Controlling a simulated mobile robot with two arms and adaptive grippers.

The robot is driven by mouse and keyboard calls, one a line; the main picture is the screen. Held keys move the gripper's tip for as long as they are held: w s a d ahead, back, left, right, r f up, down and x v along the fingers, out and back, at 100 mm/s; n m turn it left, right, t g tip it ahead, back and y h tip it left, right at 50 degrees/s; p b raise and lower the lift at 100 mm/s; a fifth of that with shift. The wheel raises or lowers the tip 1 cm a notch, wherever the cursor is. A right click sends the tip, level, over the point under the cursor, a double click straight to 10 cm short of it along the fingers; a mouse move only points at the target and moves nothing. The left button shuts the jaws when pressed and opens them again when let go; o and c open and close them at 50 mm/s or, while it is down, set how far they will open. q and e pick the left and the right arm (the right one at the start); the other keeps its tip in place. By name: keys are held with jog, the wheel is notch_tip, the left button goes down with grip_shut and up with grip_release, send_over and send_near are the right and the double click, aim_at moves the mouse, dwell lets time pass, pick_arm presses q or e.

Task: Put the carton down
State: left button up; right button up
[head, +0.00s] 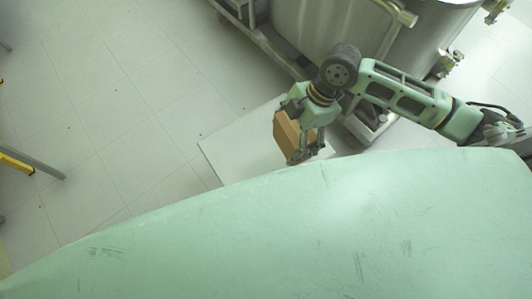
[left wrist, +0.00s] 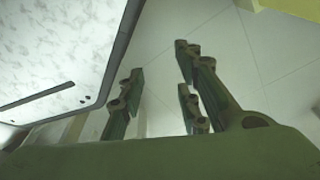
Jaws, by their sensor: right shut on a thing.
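A brown carton (head: 287,135) is held in my right gripper (head: 298,150), which is shut on it in the head view. The carton is over or on a pale flat surface (head: 235,150); I cannot tell whether it touches it. The gripper partly hides the carton. In the left wrist view my left gripper (left wrist: 157,100) shows its fingers apart with nothing between them. The left gripper is not visible in the head view.
Large steel vessels (head: 320,35) on a wheeled frame (head: 262,38) stand behind my right arm. A yellow and grey stand (head: 25,165) is at the far left. Tiled floor (head: 110,100) lies clear between them. A white panel (left wrist: 55,50) fills the left wrist view's upper left.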

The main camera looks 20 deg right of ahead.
jog(key=d+f+n+b, duration=0.1)
jog(key=d+f+b, duration=0.25)
jog(key=d, duration=0.45)
pick_arm(q)
jog(key=w+d+r+b, duration=0.1)
jog(key=w+r+b, duration=0.2)
jog(key=w+r, duration=0.3)
jog(key=shift+w+r+t+b, duration=0.3)
jog(key=shift+w+r+t, duration=0.1)
jog(key=shift+w, duration=0.8)
pick_arm(e)
jog(key=shift+n+g, duration=0.3)
jog(key=shift+w+a+f, duration=0.8)
jog(key=shift+w+f, duration=0.9)
jog(key=shift+f, duration=0.1)
jog(key=shift+w+a+f, duration=0.75)
jog(key=shift+w+f, duration=1)
jog(key=shift+w+a+f, duration=0.8)
jog(key=shift+w+f, duration=0.9)
jog(key=shift+f, duration=0.1)
pick_arm(q)
jog(key=shift+d, duration=0.1)
pick_arm(e)
jog(key=shift+f, duration=0.15)
jog(key=o, duration=1)
pick_arm(q)
jog(key=shift+r, duration=0.1)
pick_arm(e)
jog(key=shift+o, duration=1.3)
